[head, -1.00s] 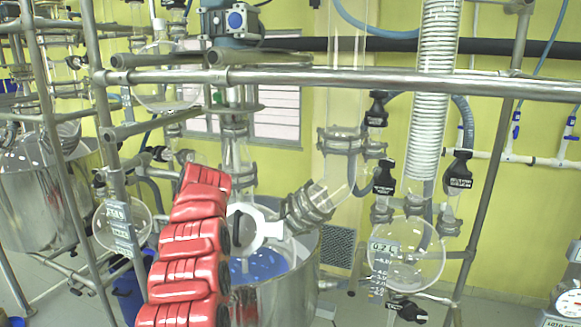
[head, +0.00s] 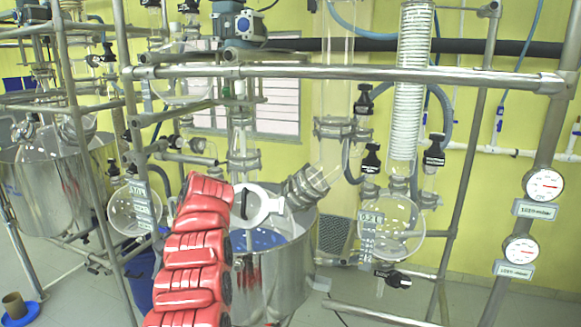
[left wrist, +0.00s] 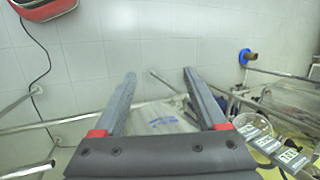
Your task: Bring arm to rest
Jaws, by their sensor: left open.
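My left gripper (left wrist: 160,76) shows in the left wrist view with its two grey fingers apart and nothing between them. It hangs over the tiled floor, and a shiny vessel surface (left wrist: 162,118) lies beyond the fingers. The gripper itself cannot be made out there. My right gripper is in neither view.
A horizontal steel rail (head: 340,71) crosses in front of the glassware. A round glass flask (head: 400,228) hangs right of the arm. Pressure gauges (head: 543,184) sit on a post at the far right. A second steel vessel (head: 45,195) stands at left.

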